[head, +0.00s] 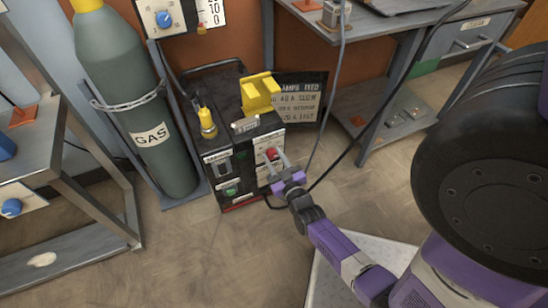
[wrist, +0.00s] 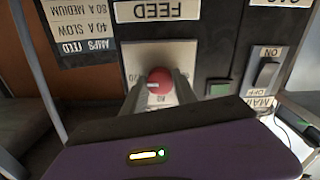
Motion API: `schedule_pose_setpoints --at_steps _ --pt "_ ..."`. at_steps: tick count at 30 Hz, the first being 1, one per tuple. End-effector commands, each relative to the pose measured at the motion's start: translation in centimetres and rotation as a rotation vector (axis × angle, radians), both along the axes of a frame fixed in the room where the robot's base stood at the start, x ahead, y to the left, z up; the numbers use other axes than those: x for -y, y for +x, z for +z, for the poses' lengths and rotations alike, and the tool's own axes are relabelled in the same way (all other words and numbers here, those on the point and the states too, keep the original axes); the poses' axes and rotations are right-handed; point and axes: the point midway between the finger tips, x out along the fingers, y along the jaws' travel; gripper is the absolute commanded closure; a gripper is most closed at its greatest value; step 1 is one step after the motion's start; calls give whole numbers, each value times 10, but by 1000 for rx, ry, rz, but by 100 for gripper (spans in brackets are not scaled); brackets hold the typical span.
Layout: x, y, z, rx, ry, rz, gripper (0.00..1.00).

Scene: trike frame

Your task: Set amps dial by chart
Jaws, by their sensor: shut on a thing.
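The black welder box (head: 232,150) stands on the floor. Its red amps dial (head: 271,154) is on the right of the front panel; it also shows in the wrist view (wrist: 159,80), where the picture is upside down. My gripper (head: 272,160) is at the dial, its fingers closed on either side of the red knob. A small pale mark shows on the knob; its exact setting is too small to read surely. The chart (head: 299,103) leans behind the box and lists AMPS and FEED: 40 A slow, 80 A medium, and a partly blurred third row, apparently 120 A fast.
A FEED label (wrist: 158,11) and a MAIN switch (wrist: 267,75) are close to the dial. A green gas cylinder (head: 135,90) stands left of the box. A metal table (head: 370,50) is at right with hanging cables. Floor in front is open.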

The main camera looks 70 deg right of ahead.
Motion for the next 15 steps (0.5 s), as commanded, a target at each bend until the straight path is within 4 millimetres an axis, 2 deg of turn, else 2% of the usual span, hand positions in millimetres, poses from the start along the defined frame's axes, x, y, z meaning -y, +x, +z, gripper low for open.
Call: schedule_pose_setpoints --at_steps 13,14,15 --pt "-1 -1 -2 6 10 0 100" --pt "-1 -1 -2 6 10 0 62" --pt "-1 -1 -2 6 10 0 54"
